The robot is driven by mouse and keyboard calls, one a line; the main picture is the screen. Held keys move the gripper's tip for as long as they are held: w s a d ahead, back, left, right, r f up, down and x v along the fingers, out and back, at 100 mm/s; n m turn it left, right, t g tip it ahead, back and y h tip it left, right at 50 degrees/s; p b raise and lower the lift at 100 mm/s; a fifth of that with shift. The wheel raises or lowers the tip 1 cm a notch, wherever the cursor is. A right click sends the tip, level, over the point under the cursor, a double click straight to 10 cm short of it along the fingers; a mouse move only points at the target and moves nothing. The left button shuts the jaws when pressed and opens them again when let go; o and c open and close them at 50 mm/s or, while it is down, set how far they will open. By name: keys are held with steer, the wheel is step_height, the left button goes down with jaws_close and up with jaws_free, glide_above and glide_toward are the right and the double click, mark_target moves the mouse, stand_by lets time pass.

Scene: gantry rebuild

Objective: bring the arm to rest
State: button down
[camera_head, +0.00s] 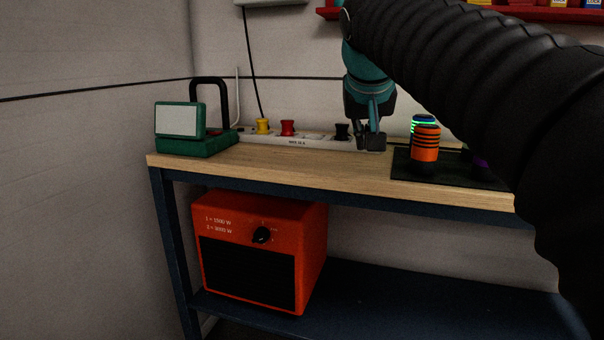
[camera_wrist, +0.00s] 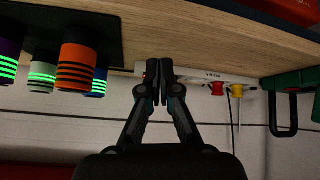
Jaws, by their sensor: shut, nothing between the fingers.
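My gripper (camera_head: 371,141) hangs over the back of the wooden bench top in the head view, close in front of the white power strip. In the wrist view the two dark fingers of my gripper (camera_wrist: 160,68) meet at their tips with nothing between them. The black, ribbed sleeve of my arm crosses the right side of the head view and hides the bench's right end.
A power strip (camera_head: 292,142) carries yellow, red and black plugs. Right of my gripper, a black mat (camera_head: 401,174) bears an orange banded cylinder (camera_head: 425,143) and others. A green device (camera_head: 180,146) stands left. An orange heater (camera_head: 262,212) sits below. A red shelf (camera_head: 480,10) is above.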

steer(key=s+d+f+g, duration=0.1)
steer(key=s+d+f, duration=0.1)
steer(key=s+f, duration=1)
steer(key=s+d+f+g+y, duration=0.1)
steer(key=s+d+f, duration=0.2)
steer(key=s+f, duration=0.9)
steer(key=shift+f, duration=3)
